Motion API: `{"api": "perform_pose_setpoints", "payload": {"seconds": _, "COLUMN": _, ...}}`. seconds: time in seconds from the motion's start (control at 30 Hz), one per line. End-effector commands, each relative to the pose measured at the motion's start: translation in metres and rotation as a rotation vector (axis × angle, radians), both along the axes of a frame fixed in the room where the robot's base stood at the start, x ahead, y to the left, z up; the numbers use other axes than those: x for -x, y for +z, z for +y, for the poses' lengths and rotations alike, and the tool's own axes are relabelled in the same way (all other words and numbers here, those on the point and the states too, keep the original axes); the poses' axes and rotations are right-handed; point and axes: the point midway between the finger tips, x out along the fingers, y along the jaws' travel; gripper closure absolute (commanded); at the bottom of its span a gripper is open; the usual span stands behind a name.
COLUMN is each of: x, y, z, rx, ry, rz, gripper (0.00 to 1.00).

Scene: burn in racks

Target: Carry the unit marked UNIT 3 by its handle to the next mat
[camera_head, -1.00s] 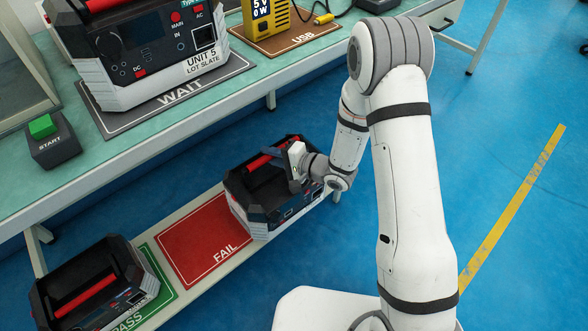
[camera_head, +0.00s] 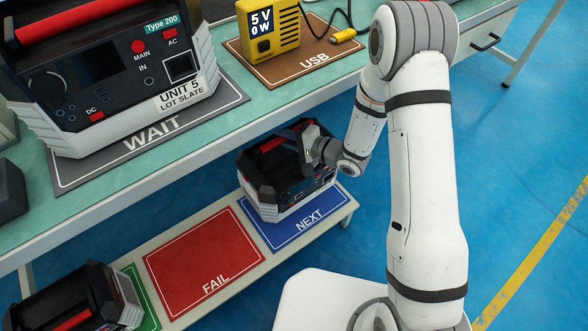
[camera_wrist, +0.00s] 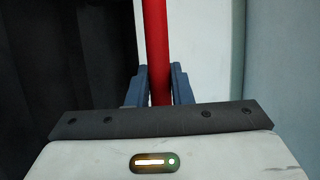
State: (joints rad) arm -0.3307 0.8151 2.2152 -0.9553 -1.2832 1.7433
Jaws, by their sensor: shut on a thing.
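A black and white unit with a red handle (camera_head: 272,144) is at the rear of the blue NEXT mat (camera_head: 318,228). Its front edge overlaps the mat in the picture; I cannot tell whether it touches the mat or hangs just above it. It looks about upright, and its marking is not readable. My gripper (camera_head: 292,140) is at the unit's handle. In the wrist view, the two fingers of my gripper (camera_wrist: 160,88) are shut around the red handle bar (camera_wrist: 155,40), which runs up between them.
Left of the NEXT mat on the low bench are the bare red FAIL mat (camera_head: 205,250) and another unit (camera_head: 75,300) by a green mat. On the table behind, UNIT 5 (camera_head: 115,75) stands on the WAIT mat (camera_head: 150,137) and a yellow USB meter (camera_head: 262,35) stands nearby.

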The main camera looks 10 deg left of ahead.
Motion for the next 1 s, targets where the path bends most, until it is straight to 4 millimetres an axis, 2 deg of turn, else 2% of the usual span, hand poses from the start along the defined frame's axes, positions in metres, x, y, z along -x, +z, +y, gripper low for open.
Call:
{"api": "perform_pose_setpoints", "payload": {"seconds": 0.4, "x": -0.005, "y": -0.051, "z": -0.005, "rx": -0.007, "ry": -0.013, "rz": -0.007, "gripper": 1.00}}
{"api": "perform_pose_setpoints", "payload": {"seconds": 0.63, "x": -0.006, "y": -0.062, "z": -0.005, "rx": -0.008, "ry": -0.014, "rz": -0.009, "gripper": 1.00}}
{"api": "perform_pose_setpoints", "payload": {"seconds": 0.83, "x": -0.006, "y": -0.085, "z": -0.005, "rx": -0.007, "ry": -0.014, "rz": -0.007, "gripper": 1.00}}
{"api": "perform_pose_setpoints", "payload": {"seconds": 1.0, "x": -0.006, "y": -0.093, "z": -0.005, "rx": -0.008, "ry": -0.015, "rz": -0.008, "gripper": 1.00}}
